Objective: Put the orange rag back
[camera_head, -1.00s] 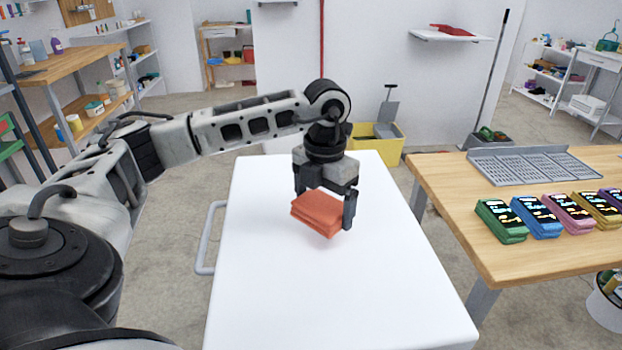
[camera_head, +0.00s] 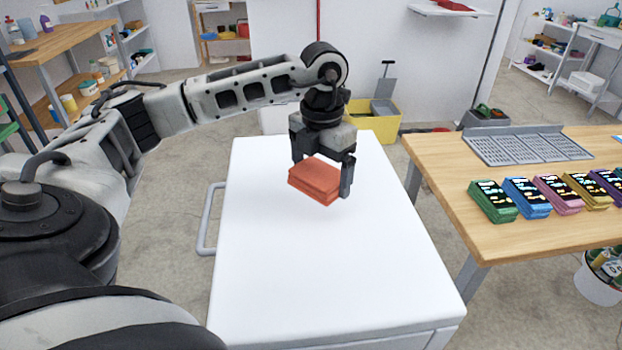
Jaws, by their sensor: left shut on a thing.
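The orange rag (camera_head: 314,181) is a folded, layered stack over the white cart top (camera_head: 300,270). My left gripper (camera_head: 323,180) comes down from above and is shut on the rag, with one finger showing at its right side. Whether the rag touches the cart top or hangs just above it, I cannot tell. My right gripper is not in view.
A wooden table (camera_head: 500,240) stands at the right with a row of folded rags in green (camera_head: 492,202), blue (camera_head: 532,196), pink (camera_head: 558,195) and other colors. A grey perforated tray (camera_head: 525,146) lies behind them. A yellow bucket (camera_head: 378,122) stands behind the cart.

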